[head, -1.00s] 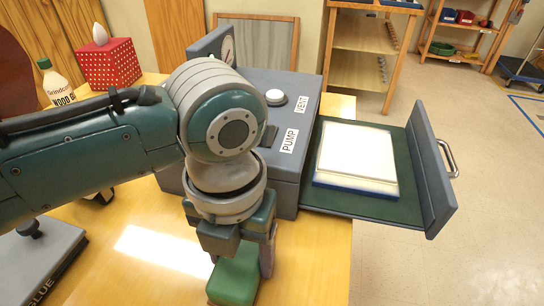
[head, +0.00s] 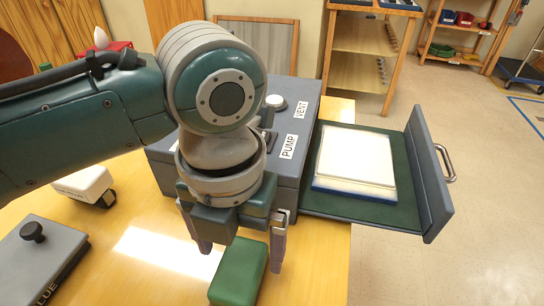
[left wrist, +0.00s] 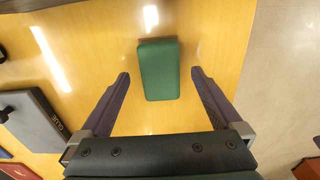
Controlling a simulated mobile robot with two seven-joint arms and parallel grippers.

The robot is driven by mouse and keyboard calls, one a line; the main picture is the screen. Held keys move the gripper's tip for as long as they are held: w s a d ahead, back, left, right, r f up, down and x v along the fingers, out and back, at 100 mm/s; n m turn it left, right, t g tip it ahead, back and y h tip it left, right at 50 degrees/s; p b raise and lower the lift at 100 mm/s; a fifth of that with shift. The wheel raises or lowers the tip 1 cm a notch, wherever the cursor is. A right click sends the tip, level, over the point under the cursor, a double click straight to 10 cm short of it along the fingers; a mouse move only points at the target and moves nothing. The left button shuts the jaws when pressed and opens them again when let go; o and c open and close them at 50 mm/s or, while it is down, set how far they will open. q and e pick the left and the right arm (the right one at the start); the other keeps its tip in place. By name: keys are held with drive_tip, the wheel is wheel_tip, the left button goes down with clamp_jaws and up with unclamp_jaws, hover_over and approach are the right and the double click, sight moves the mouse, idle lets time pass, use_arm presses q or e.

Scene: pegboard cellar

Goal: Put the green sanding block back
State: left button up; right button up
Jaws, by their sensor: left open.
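The green sanding block (head: 238,272) lies on the yellow wooden table, near its front right. In the left wrist view the block (left wrist: 158,70) lies just beyond and between the spread fingers, touching neither. My left gripper (head: 240,257) is open and empty above and behind the block, pointing down. It also shows in the left wrist view (left wrist: 160,80) with its fingers wide apart. My right gripper is not in view.
A grey box (head: 306,118) labelled PUMP and VENT stands behind my gripper. Its open drawer (head: 430,180) holds a white slab (head: 355,160). A grey GLUE block (head: 38,262) and a white-topped tool (head: 85,184) are at left. Bare table lies between.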

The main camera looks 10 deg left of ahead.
use_arm(q)
wheel_tip(320, 180, up, 9)
drive_tip(key=p, duration=0.1)
drive_tip(key=n+t+h, duration=0.2)
drive_tip(key=n+h, duration=0.1)
drive_tip(key=n, duration=1.2)
approach(256, 288)
drive_tip(key=s+d, duration=0.1)
drive_tip(key=d, duration=0.2)
drive_tip(key=s+a+n+y, duration=0.1)
drive_tip(key=s+a+n, duration=0.2)
drive_tip(key=a+n, duration=0.3)
drive_tip(key=s+a+n+t+y, duration=0.1)
drive_tip(key=s+a+n, duration=0.3)
drive_tip(key=n, duration=0.9)
drive_tip(key=a, duration=0.2)
drive_tip(key=shift+s+a+f+n+t+y, duration=0.25)
drive_tip(key=shift+s+n+t+y, duration=0.05)
drive_tip(key=shift+y, duration=0.1)
wheel_tip(256, 288, up, 45)
drive_tip(key=p, duration=4.5)
